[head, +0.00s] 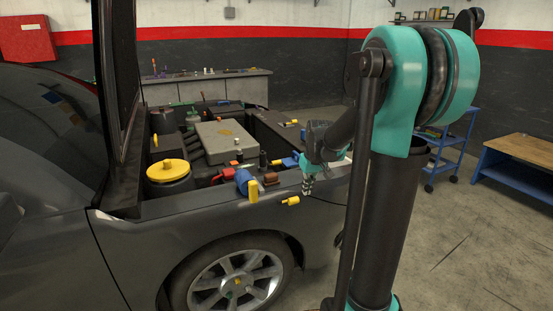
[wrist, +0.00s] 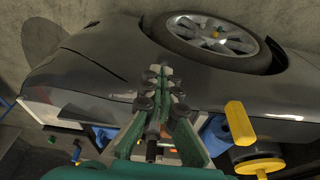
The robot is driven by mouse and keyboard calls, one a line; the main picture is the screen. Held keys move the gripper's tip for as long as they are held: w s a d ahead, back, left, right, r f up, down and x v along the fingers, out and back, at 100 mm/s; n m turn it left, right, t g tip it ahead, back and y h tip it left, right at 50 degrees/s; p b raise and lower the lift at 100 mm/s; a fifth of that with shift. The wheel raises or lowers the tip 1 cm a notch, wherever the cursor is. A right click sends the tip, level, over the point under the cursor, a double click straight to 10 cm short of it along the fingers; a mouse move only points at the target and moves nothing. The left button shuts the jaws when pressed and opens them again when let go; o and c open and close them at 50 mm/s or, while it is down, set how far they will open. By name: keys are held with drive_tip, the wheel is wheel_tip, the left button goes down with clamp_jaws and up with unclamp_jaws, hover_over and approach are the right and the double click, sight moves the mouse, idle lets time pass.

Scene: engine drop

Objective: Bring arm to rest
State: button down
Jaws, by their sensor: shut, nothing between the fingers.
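My gripper (head: 308,186) hangs in the head view beside the car's fender, to the right of the open engine bay. Its fingers are together with nothing between them. In the wrist view my gripper (wrist: 172,80) shows in the middle, over the dark fender and pointing toward the front wheel. My teal and black arm stands at the right of the head view and is bent down toward the car.
The dark car (head: 190,225) fills the left, with its engine bay open. A yellow cap (head: 168,170) and a blue part (head: 244,182) sit in the bay. A blue cart (head: 447,155) and a wooden bench (head: 520,160) stand right. Floor between is clear.

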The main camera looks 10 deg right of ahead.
drive_tip(key=s+f+m, duration=0.1)
drive_tip(key=s+f, duration=0.2)
drive_tip(key=s, duration=0.5)
drive_tip(key=s+f, duration=0.3)
drive_tip(key=s, duration=0.5)
drive_tip(key=s+a+f+m+t, duration=0.1)
drive_tip(key=s+f, duration=0.2)
drive_tip(key=s, duration=0.5)
drive_tip(key=shift+f+m+h, duration=0.3)
drive_tip(key=shift+a, duration=0.1)
